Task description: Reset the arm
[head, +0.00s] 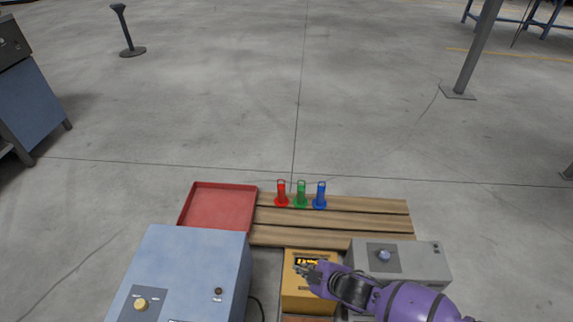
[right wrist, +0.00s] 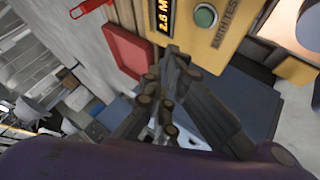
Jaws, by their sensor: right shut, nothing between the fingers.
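My right arm (head: 408,301) is purple and comes in from the lower right in the head view. Its gripper (head: 304,268) is shut and empty, over the yellow box (head: 308,299) with a lit display. In the right wrist view the gripper fingers (right wrist: 160,92) are together, with the yellow box (right wrist: 228,45), its display and a round green button close by. I cannot tell whether the gripper touches the box. My left gripper does not show in either view.
A blue-grey box with a knob (head: 186,268) stands left, a grey box with a blue knob (head: 420,262) right. The floor beyond is mostly clear.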

